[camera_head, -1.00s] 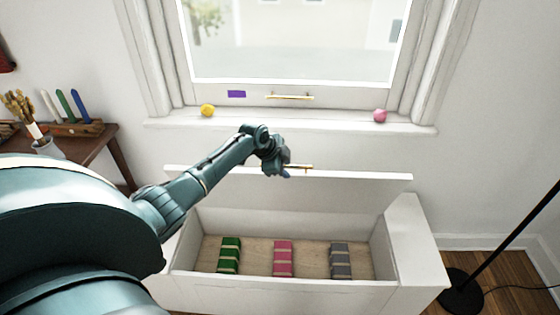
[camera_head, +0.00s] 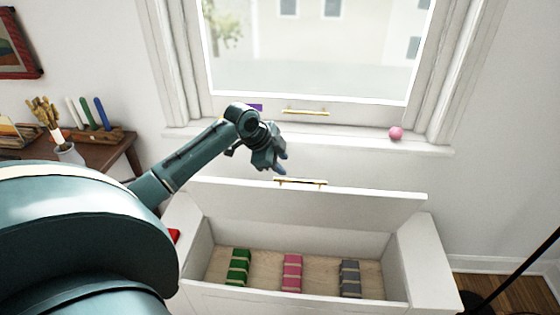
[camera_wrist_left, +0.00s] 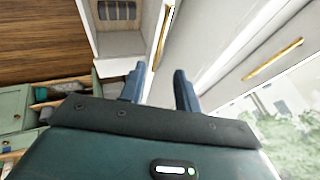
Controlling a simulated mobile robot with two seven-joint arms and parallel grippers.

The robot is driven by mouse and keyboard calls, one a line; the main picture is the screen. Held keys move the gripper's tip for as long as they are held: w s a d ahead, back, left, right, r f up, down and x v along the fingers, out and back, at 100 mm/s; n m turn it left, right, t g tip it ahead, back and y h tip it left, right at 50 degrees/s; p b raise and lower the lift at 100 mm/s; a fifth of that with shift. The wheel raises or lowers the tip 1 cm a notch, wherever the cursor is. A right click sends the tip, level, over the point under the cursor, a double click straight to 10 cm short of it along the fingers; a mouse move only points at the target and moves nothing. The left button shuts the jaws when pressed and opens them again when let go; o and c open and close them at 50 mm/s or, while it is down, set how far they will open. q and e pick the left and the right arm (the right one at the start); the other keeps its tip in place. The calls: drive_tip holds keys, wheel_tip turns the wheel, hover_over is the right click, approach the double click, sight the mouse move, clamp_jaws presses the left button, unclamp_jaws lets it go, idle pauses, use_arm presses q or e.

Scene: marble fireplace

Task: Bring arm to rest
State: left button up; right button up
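My left arm reaches in from the left in the head view. Its gripper (camera_head: 281,168) is just above and left of the brass handle (camera_head: 300,182) on the raised lid (camera_head: 310,207) of the white chest (camera_head: 425,265). In the left wrist view the two blue fingers (camera_wrist_left: 160,85) are spread apart with nothing held between them. The lid's brass handle (camera_wrist_left: 163,38) shows beyond the fingertips, apart from them. The lid stands open. My right gripper is not in view.
Green (camera_head: 238,267), pink (camera_head: 292,272) and grey (camera_head: 350,278) blocks lie in rows in the chest. A pink ball (camera_head: 396,133) sits on the windowsill. A desk with pens (camera_head: 85,113) stands left. A lamp pole (camera_head: 515,270) stands right.

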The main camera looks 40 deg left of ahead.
use_arm(q)
drive_tip(key=shift+f, duration=0.1)
idle(0.3)
drive_tip(key=s+d+f+n+t+h, duration=0.1)
drive_tip(key=s+d+f+n, duration=0.1)
drive_tip(key=s+d+f, duration=0.4)
drive_tip(key=s+d+f+n, duration=0.1)
drive_tip(key=s+d+f, duration=0.3)
drive_tip(key=d+f, duration=0.45)
drive_tip(key=s+d+r+n+t+p, duration=0.1)
drive_tip(key=s+d+n+t, duration=0.2)
drive_tip(key=s+d+n, duration=0.3)
drive_tip(key=s+d, duration=0.5)
drive_tip(key=s, duration=0.2)
drive_tip(key=shift+s+d+r+n+h, duration=0.2)
drive_tip(key=shift+s+n+h, duration=0.1)
drive_tip(key=shift+s+h, duration=0.1)
